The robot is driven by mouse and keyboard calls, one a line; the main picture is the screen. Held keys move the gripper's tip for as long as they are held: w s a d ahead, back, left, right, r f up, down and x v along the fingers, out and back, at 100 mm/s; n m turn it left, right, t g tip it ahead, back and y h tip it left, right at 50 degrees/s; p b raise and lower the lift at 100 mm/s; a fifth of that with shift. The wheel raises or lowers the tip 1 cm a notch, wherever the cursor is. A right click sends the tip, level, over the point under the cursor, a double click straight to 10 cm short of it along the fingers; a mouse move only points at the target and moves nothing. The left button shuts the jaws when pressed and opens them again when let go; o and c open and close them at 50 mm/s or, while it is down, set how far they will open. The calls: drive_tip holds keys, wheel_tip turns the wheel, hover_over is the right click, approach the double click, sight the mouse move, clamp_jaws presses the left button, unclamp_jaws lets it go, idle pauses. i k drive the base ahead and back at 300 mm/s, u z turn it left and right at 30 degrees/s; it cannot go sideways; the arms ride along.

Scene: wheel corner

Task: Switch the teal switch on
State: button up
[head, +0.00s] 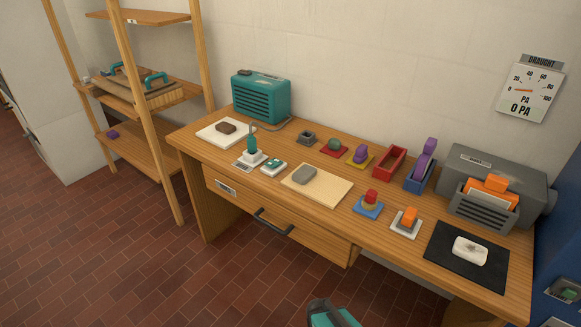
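Two teal controls sit side by side on the wooden desk, left of its middle. One is an upright teal handle (252,146) on a white base, with a small label plate in front of it. The other is a low teal piece (274,163) on a white block, just to its right. I cannot tell from here which is the switch, nor whether either is on or off. A dark and teal part at the bottom edge looks like my own arm, well in front of the desk and apart from both controls. My gripper is not in view.
On the desk are a teal radio (261,97), a white board (226,133), a wooden board (317,186), several coloured blocks, a red tray (389,163) and a grey machine (495,187). A wooden shelf (144,110) stands left. The tiled floor before the desk is clear.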

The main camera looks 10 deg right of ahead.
sight(274, 162)
drive_tip(key=z, duration=0.1)
drive_tip(key=k, duration=0.45)
drive_tip(key=u, duration=0.2)
drive_tip(key=i, duration=0.9)
drive_tip(key=z, duration=1.35)
drive_tip(key=k, duration=0.15)
drive_tip(key=u, duration=3.1)
